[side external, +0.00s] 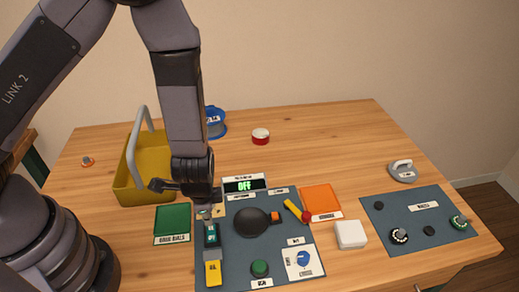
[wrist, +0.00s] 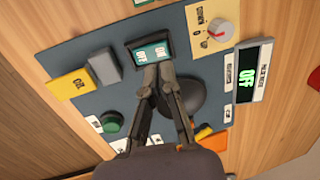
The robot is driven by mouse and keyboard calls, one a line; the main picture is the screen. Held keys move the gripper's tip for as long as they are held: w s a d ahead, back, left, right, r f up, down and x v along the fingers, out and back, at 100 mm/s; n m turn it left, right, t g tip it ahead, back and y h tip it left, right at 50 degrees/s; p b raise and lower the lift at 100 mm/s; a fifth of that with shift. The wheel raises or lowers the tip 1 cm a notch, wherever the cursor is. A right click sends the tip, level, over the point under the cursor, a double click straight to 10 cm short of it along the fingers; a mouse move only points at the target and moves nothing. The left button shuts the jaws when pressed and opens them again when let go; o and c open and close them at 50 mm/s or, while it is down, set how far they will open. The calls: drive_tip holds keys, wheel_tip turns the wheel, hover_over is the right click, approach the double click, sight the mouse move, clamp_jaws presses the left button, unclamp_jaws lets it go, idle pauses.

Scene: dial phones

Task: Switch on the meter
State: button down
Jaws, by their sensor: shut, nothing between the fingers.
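The meter's display (side external: 244,185) reads OFF in green at the back of the blue-grey mat; it also shows at the right of the wrist view (wrist: 252,75). A teal rocker switch (wrist: 151,51) in a dark housing, with white lettering, lies at the mat's left; it also shows in the side view (side external: 211,236). My gripper (wrist: 158,71) is shut and empty. Its fingertips are at the switch's near edge in the wrist view; I cannot tell whether they touch. In the side view my gripper (side external: 207,213) is just above and behind the switch.
A knob (wrist: 220,31) on a cream plate is beside the switch. A grey block (wrist: 104,67), yellow block (wrist: 70,87), green button (wrist: 112,121) and black round object (side external: 251,222) are close by. The table's back middle has free room.

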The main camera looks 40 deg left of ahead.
sight(211, 234)
drive_tip(key=shift+w+a+f, duration=0.15)
drive_tip(key=shift+f, duration=0.75)
drive_tip(key=shift+w+a+f, duration=0.1)
drive_tip(key=shift+f, duration=0.8)
drive_tip(key=shift+w+a+f, duration=0.1)
drive_tip(key=shift+f, duration=0.15)
drive_tip(key=shift+s+d+r, duration=0.15)
drive_tip(key=shift+s+d, duration=0.45)
wheel_tip(211, 234, up, 14)
drive_tip(key=s+d, duration=0.1)
drive_tip(key=d, duration=0.1)
drive_tip(key=shift+s, duration=0.4)
drive_tip(key=shift+a, duration=0.1)
